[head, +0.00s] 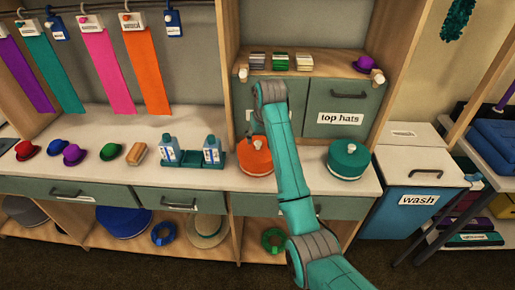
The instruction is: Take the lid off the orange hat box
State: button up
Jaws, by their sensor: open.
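The orange hat box (254,160) stands on the white counter, left of my forearm. Its lid is on, with a pale knob on top, and my arm covers its right edge. A teal hat box (348,163) with a pale knob stands to the right on the same counter. My arm rises from the lower right and bends at a joint above and behind the orange box.
A teal rack with blue-labelled bottles (212,152) stands close left of the orange box. Small hats (110,152) and a brush (137,154) lie further left. Drawers, one labelled top hats (340,118), rise behind. A blue wash bin (408,195) stands right. Counter between the boxes is partly clear.

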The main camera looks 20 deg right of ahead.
aim_at(258, 142)
jog(key=shift+w+d+x, duration=0.1)
jog(key=shift+x, duration=1.3)
jog(key=shift+w+d+x, duration=0.1)
jog(key=shift+d+x, duration=0.05)
jog(key=shift+x, duration=1.25)
jog(key=shift+r, duration=0.1)
jog(key=c, duration=1.1)
